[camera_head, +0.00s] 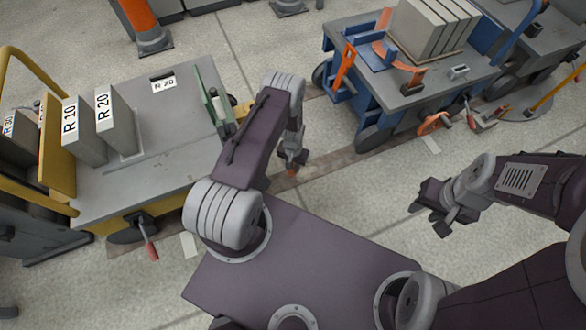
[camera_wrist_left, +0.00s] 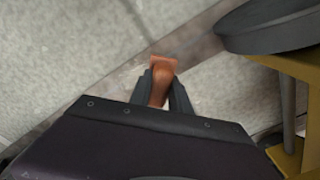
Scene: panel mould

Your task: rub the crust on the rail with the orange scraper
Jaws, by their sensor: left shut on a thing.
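The orange scraper (camera_wrist_left: 160,82) is between the fingers of my left gripper (camera_wrist_left: 163,90), its flat end pointing away from the wrist. In the head view my left gripper (camera_head: 291,160) reaches low towards the floor, with the scraper's orange end (camera_head: 292,172) just showing. The rail (camera_head: 325,167) is a flat brownish strip along the floor; it also shows in the left wrist view (camera_wrist_left: 95,100), running diagonally under the scraper. I cannot tell whether the scraper touches it. Crust is not clearly visible; a faint paler patch lies beside the scraper. My right gripper (camera_head: 437,212) is open and empty.
A yellow cart (camera_head: 180,130) with grey panels (camera_head: 118,120) stands left of my left arm; its dark wheel and yellow frame are close in the wrist view. A blue cart (camera_head: 410,92) with panels stands back right. Open floor lies between them.

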